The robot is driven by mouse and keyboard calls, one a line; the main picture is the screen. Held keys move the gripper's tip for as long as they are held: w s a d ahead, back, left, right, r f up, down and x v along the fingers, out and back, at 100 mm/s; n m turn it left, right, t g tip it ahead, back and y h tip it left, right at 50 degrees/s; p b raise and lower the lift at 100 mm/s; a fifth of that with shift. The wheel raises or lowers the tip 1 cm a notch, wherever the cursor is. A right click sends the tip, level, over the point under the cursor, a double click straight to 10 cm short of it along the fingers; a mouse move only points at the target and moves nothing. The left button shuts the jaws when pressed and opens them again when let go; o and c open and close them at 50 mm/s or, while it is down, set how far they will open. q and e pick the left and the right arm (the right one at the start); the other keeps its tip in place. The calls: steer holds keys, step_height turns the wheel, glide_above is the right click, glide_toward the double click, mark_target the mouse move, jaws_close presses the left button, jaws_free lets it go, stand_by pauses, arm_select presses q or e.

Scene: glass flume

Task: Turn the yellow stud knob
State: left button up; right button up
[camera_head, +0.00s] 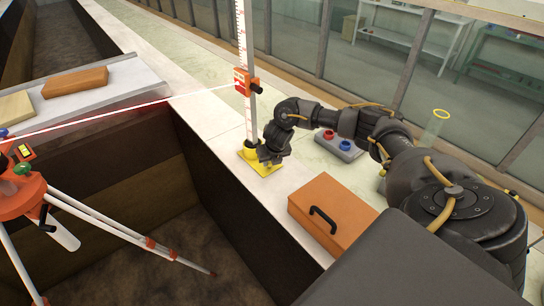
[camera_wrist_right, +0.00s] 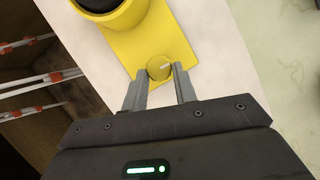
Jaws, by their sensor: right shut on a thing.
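My right gripper (camera_wrist_right: 160,78) is shut on the knob, one finger on each side. In the head view my right gripper (camera_head: 270,155) is low over the plate (camera_head: 253,163), and the knob is hidden behind it. A graduated staff (camera_head: 245,60) with a red clamp stands upright in the socket. My left gripper is not in view.
An orange case (camera_head: 333,215) and a grey box with red and blue knobs (camera_head: 338,146) are on the white ledge. An orange instrument on a tripod (camera_head: 18,180) stands at the left, with a pale beam reaching the staff. The ledge drops into a deep channel.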

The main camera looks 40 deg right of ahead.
stand_by(0.5)
steer(key=o, duration=1)
steer(key=shift+v, duration=5.45)
